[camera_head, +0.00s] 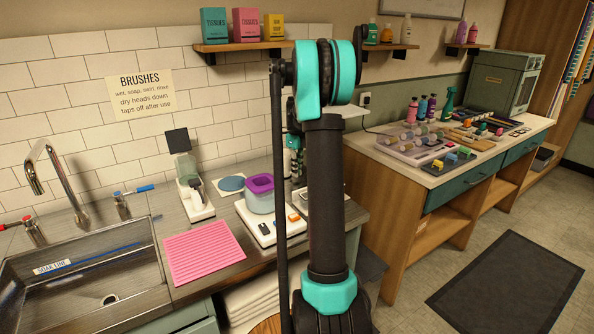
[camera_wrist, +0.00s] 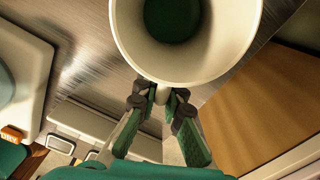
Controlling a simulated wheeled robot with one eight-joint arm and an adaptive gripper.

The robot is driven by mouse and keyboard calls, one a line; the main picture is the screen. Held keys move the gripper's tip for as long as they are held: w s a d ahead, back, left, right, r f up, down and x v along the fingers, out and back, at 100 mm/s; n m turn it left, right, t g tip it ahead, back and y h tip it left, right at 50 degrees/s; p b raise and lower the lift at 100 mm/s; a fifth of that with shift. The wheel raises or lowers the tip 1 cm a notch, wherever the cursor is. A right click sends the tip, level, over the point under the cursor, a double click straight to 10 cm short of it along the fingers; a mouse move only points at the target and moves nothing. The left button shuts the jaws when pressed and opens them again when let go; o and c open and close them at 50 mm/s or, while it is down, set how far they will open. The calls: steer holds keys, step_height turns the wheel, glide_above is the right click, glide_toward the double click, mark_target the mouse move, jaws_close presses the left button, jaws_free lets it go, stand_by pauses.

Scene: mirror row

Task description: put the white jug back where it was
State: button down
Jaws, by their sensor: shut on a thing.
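The white jug (camera_wrist: 206,52) fills the top middle of the wrist view, seen from above into its round mouth. Its inner wall is cream white and a dark green round area (camera_wrist: 172,14) shows at its bottom; I cannot tell whether that is liquid. My gripper (camera_wrist: 162,95) is shut on the jug at its near side, at what looks like a handle mostly hidden by the fingers. In the head view my arm hides the jug. I cannot tell how high the jug is above the metal counter.
A sink (camera_head: 85,285) lies left. The right-hand table (camera_head: 425,174) is crowded with small items.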

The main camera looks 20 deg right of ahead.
steer(key=shift+f, duration=0.1)
steer(key=c, duration=1.6)
jaws_free()
steer(key=shift+c, duration=0.2)
step_height(320, 180, up, 12)
steer(key=shift+d+r, duration=0.1)
steer(key=shift+r, duration=0.05)
